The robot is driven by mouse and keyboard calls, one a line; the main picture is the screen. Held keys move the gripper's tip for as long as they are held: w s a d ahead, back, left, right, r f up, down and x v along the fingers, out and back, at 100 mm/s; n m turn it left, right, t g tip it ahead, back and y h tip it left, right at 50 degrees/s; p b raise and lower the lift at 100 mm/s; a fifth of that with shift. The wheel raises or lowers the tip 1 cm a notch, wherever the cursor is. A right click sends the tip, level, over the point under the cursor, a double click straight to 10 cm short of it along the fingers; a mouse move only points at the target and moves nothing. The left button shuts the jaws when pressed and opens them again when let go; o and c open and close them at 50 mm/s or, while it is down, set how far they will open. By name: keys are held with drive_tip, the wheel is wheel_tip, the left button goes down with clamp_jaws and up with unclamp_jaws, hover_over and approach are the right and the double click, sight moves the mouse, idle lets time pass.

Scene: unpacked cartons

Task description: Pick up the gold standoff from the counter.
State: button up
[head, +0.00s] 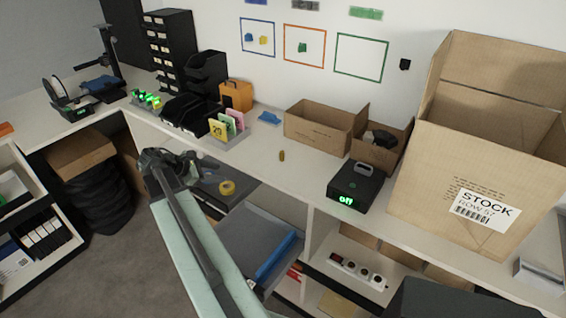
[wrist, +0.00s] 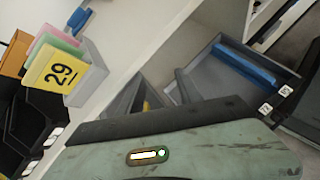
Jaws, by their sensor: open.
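The gold standoff (head: 282,156) is a small gold-brown piece on the white counter (head: 262,170) in the head view, in front of the open carton. It does not show in the wrist view. My gripper (head: 172,160) is at the end of my raised arm, left of the standoff and in front of the counter's edge. The gripper is open, empty and apart from the standoff. My arm hides part of the drawers below.
A low open carton (head: 318,128) and a black box with a green display (head: 355,187) stand near the standoff. A tray of coloured cards (head: 225,127) is left of it, and in the wrist view (wrist: 60,70). Open drawers (head: 255,245) jut out below. Counter around the standoff is clear.

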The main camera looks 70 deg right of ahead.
drive_tip(key=s+d, duration=0.2)
drive_tip(key=s+d+r+n+g, duration=0.1)
drive_tip(key=s+d, duration=0.1)
drive_tip(key=d, duration=0.1)
drive_tip(key=s+d+g+h, duration=0.1)
drive_tip(key=s+d, duration=0.1)
drive_tip(key=shift+s+d+r+b, duration=0.25)
drive_tip(key=shift+d+r+b, duration=0.05)
drive_tip(key=shift+r, duration=0.1)
drive_tip(key=g, duration=0.2)
approach(289, 158)
drive_tip(key=shift+s+d+r+n+b, duration=0.15)
drive_tip(key=shift+s+d+r+n, duration=0.05)
drive_tip(key=shift+s+d+r, duration=0.2)
drive_tip(key=shift+s+d+r+n+b, duration=0.2)
drive_tip(key=shift+d+r, duration=0.1)
drive_tip(key=shift+d, duration=0.25)
drive_tip(key=shift+b+x, duration=0.5)
drive_tip(key=shift+x, duration=0.65)
drive_tip(key=b+x, duration=0.2)
drive_tip(key=x, duration=0.3)
drive_tip(key=shift+s, duration=0.25)
drive_tip(key=shift+a, duration=0.1)
clamp_jaws()
